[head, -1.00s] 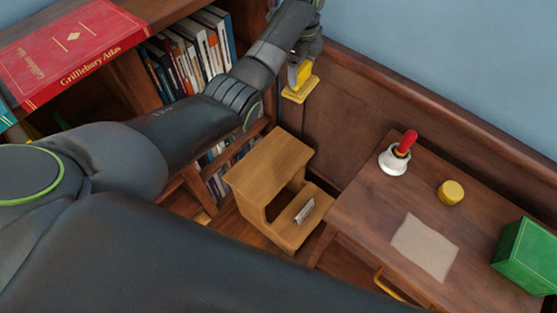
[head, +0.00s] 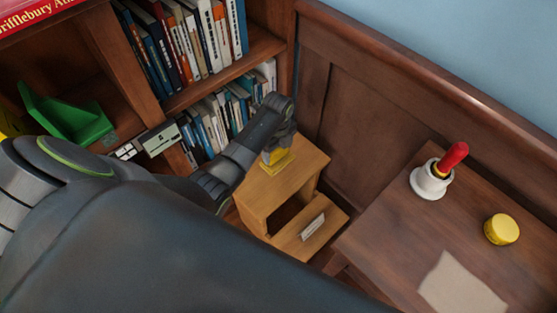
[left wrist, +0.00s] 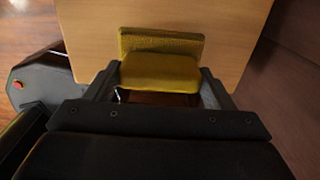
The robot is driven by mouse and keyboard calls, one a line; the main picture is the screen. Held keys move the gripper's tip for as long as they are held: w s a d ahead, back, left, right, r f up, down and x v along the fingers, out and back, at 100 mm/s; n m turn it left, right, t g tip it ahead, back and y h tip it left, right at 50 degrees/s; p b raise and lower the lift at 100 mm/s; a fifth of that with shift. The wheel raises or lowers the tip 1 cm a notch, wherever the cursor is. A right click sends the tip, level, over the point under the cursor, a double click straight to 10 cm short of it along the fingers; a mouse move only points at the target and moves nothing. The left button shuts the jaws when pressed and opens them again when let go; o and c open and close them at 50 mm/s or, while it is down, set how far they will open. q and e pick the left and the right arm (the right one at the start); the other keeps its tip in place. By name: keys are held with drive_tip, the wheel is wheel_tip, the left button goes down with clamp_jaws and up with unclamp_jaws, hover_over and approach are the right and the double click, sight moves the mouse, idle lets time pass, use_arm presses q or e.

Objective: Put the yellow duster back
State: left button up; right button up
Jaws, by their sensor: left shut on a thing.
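The yellow duster (head: 279,162) is in my left gripper (head: 276,153), over the top step of the wooden step stool (head: 303,165). In the left wrist view the duster (left wrist: 160,70) sits between the two dark fingers of the left gripper (left wrist: 160,84), with the stool's pale top (left wrist: 235,28) beneath it. The gripper is shut on the duster. I cannot tell whether the duster touches the stool top. My right gripper is not in view.
A bookcase with books (head: 190,35) stands behind and left of the stool; a green object (head: 70,118) lies on its shelf. At the right, a desk (head: 385,225) holds a white cup-shaped item with a red handle (head: 435,178), a yellow round tin (head: 501,229) and a paper sheet (head: 458,287).

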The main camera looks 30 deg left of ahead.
sight(278, 157)
use_arm(q)
drive_tip(key=shift+f+b, duration=0.55)
drive_tip(key=shift+f, duration=1.85)
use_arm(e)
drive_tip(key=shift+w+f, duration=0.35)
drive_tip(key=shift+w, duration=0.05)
use_arm(q)
drive_tip(key=shift+f, duration=0.1)
drive_tip(key=o, duration=0.9)
drive_tip(key=shift+r, duration=0.35)
wheel_tip(278, 157, up, 10)
drive_tip(key=p, duration=0.2)
drive_tip(key=shift+r+p, duration=0.25)
drive_tip(key=shift+p, duration=0.15)
drive_tip(key=shift+r, duration=0.55)
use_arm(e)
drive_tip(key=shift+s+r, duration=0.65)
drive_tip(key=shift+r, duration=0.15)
